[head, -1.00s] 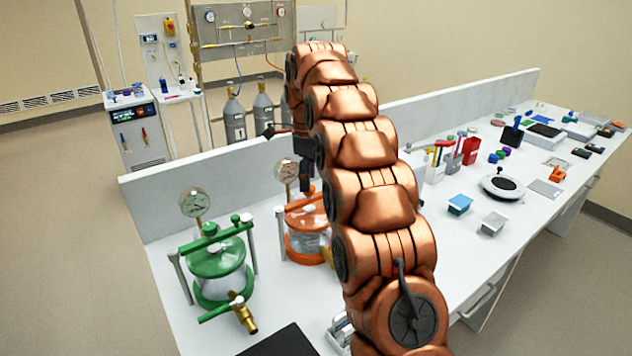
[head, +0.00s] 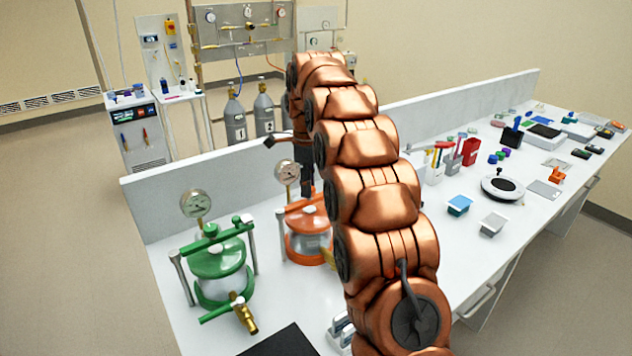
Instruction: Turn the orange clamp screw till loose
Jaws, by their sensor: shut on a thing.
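The orange vessel (head: 305,243) stands on the white bench, just left of my arm. An orange clamp bar (head: 296,211) lies across its top. My gripper (head: 307,192) points down over the middle of this bar, partly hidden behind my copper arm links. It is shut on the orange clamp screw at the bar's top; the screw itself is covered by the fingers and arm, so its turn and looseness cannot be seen.
A similar green vessel (head: 220,262) with a brass valve stands to the left. A round gauge (head: 287,171) rises behind the orange vessel and another (head: 195,203) behind the green one. A low white wall (head: 170,195) backs the bench. Small items crowd the bench's right part.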

